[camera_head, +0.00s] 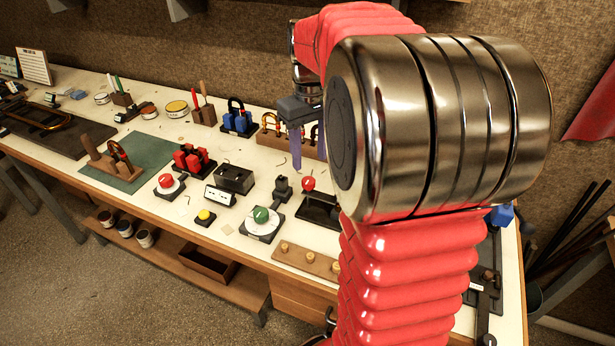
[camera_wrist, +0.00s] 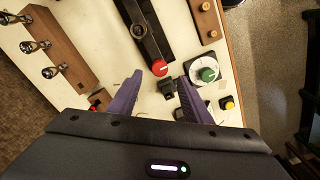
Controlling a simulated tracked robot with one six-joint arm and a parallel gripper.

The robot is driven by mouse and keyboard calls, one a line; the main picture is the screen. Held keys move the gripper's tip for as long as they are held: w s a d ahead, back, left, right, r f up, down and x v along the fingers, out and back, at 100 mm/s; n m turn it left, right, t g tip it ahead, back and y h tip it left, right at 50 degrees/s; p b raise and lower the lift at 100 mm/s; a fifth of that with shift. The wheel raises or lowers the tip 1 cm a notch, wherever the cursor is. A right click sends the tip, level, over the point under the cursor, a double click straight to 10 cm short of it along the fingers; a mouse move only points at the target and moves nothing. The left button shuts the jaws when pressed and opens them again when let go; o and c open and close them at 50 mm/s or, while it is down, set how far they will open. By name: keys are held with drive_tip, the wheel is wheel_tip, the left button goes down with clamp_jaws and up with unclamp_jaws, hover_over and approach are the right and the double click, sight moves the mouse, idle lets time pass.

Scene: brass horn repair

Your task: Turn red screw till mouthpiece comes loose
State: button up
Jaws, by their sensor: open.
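A round red knob with a white mark (camera_wrist: 159,68), which looks like the red screw, sits at the near end of a long dark puller frame (camera_wrist: 139,14) with a metal part along it. The same red knob (camera_head: 308,183) and dark frame (camera_head: 322,212) show on the bench in the head view, partly hidden by my arm. My gripper (camera_head: 295,150) is above the bench with its purple fingers apart and empty. In the wrist view my gripper (camera_wrist: 160,82) points at the knob, with the fingers apart from it. I cannot clearly make out the mouthpiece in the frame.
A green dial (camera_head: 261,215), a yellow button (camera_head: 205,217) and a small black block (camera_head: 283,184) stand near the frame. A second red knob (camera_head: 166,181) is farther left. A wooden rack (camera_wrist: 53,48) carries silver cup-shaped pieces. A wooden strip with pegs (camera_head: 292,262) lies at the front edge.

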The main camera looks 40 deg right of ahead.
sight(309, 181)
wheel_tip(309, 181, down, 7)
drive_tip(key=shift+f, duration=0.2)
drive_tip(key=shift+c, duration=0.4)
drive_tip(key=c, duration=0.9)
drive_tip(key=shift+a, duration=0.25)
drive_tip(key=shift+c, duration=0.4)
drive_tip(key=shift+d, duration=0.2)
